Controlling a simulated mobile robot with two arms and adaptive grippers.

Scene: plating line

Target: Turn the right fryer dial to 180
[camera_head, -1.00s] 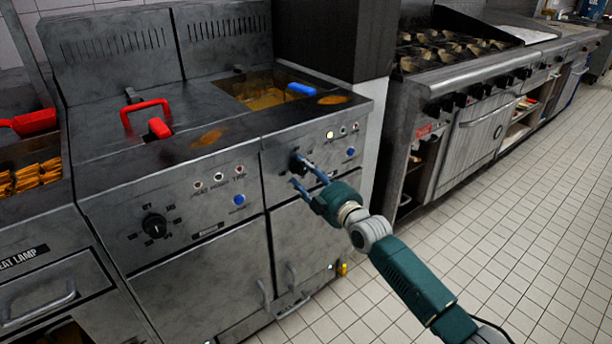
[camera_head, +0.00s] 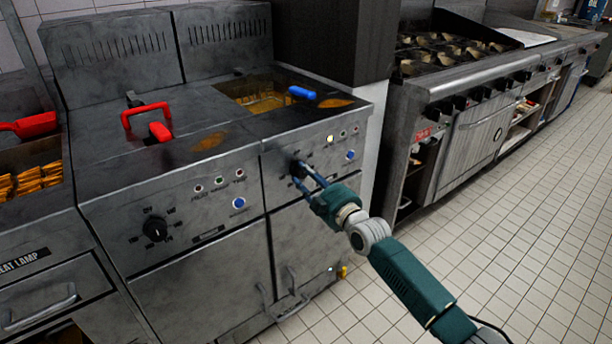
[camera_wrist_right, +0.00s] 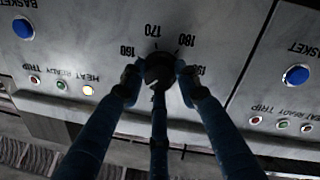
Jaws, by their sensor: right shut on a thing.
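The right fryer dial (camera_head: 295,167) is a dark knob on the front panel of the right fryer. My right gripper (camera_head: 299,174) is shut on it, its blue fingers reaching in from the lower right. In the right wrist view the dial (camera_wrist_right: 159,68) sits between my fingertips (camera_wrist_right: 157,74). My left gripper is not in view.
The left fryer has its own black dial (camera_head: 155,229) and a red-handled basket (camera_head: 146,111). A blue handle (camera_head: 302,92) lies over the right fryer's oil. A stove (camera_head: 450,70) stands right; the tiled floor (camera_head: 500,220) is open.

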